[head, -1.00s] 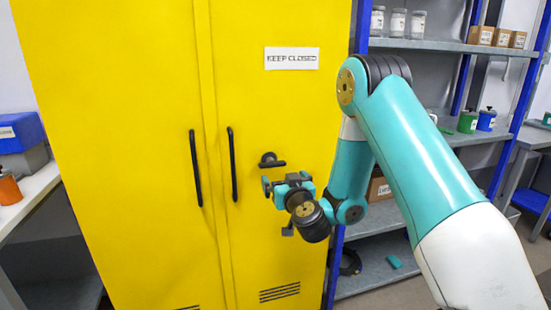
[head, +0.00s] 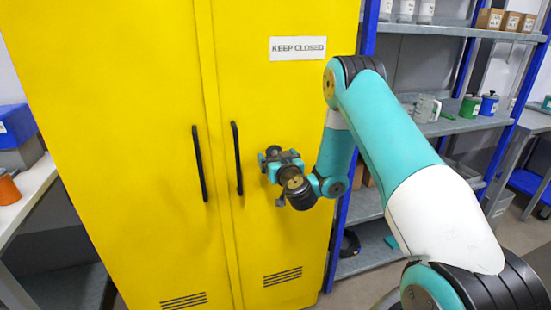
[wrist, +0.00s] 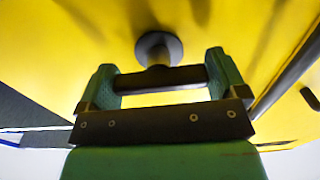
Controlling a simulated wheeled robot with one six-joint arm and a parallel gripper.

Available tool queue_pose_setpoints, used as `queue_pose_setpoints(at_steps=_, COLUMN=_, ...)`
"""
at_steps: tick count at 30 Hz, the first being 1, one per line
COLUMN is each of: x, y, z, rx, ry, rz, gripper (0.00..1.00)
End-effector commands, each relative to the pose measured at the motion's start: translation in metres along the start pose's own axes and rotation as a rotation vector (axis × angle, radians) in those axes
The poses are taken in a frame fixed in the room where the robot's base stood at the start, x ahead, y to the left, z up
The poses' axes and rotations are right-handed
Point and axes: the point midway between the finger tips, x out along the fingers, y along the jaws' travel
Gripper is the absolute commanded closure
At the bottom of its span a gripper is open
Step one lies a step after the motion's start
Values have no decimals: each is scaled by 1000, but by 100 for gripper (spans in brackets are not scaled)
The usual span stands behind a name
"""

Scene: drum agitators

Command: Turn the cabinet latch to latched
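The cabinet latch is on the right door of the yellow cabinet (head: 265,215). In the wrist view its round dark base (wrist: 157,48) is on the door, with a dark bar handle (wrist: 160,79) lying crosswise in front. My gripper (head: 279,160) is at the latch, which it mostly hides in the head view; a dark bit of the latch (head: 273,151) shows above. In the wrist view my gripper (wrist: 163,72) has its green fingers apart, one at each end of the bar. I cannot tell whether they touch it.
Two long black door handles (head: 237,158) (head: 199,163) are left of the latch. A "KEEP CLOSED" sign (head: 298,49) is above it. A blue-framed shelf unit (head: 447,127) stands right of the cabinet, behind my arm. A bench (head: 30,196) is at the left.

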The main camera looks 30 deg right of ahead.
Motion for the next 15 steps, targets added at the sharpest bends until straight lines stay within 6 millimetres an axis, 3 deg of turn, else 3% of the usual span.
queue_pose_setpoints(at_steps=1, x=0, y=0, z=0, rx=1, ry=0, rz=-1, gripper=23)
queue_pose_setpoints(at_steps=3, x=0, y=0, z=0, rx=1, ry=-1, rz=0, gripper=34)
queue_pose_setpoints(at_steps=15, x=-1, y=0, z=1, rx=63, ry=-2, rz=0, gripper=34)
